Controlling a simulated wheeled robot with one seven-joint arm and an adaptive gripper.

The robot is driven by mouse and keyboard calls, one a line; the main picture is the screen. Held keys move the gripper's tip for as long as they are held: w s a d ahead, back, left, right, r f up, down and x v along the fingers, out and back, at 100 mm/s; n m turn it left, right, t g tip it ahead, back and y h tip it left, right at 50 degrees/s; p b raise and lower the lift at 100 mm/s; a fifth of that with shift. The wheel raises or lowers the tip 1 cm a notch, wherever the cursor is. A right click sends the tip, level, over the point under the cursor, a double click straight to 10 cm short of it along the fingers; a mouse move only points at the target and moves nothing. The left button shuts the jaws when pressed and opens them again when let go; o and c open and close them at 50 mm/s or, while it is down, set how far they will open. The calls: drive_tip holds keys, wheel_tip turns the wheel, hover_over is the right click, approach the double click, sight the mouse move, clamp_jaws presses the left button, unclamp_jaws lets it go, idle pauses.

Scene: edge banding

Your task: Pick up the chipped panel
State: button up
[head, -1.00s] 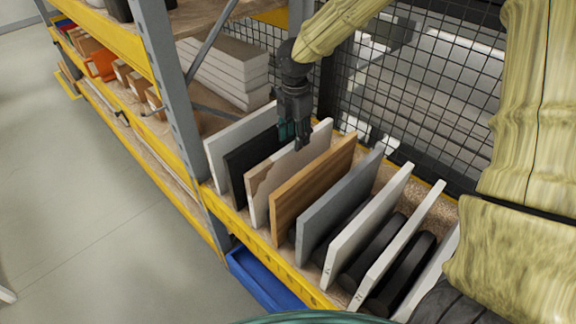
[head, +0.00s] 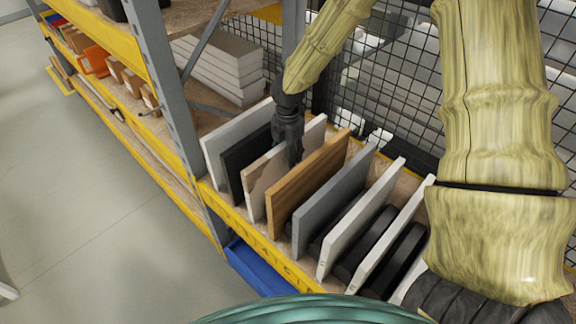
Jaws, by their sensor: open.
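The chipped panel (head: 257,188) stands upright in the rack in the head view, between a black panel (head: 235,170) and a wood-grain panel (head: 308,183). It is pale beige with a ragged, broken-looking patch along its front edge. My gripper (head: 294,158) is open and points down at the chipped panel's top edge, toward its middle. It covers part of that edge. I cannot tell whether the fingers straddle the panel or touch it.
A white panel (head: 227,133) stands left of the black one. A grey panel (head: 328,208) and white panels (head: 362,218) stand to the right, closely spaced. A wire mesh (head: 400,85) closes the back. A grey upright post (head: 172,95) stands at left. A blue bin (head: 262,270) sits below.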

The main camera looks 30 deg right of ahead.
wheel_tip(320, 180, down, 2)
drive_tip(key=shift+f, duration=0.15)
drive_tip(key=shift+c, duration=0.2)
clamp_jaws()
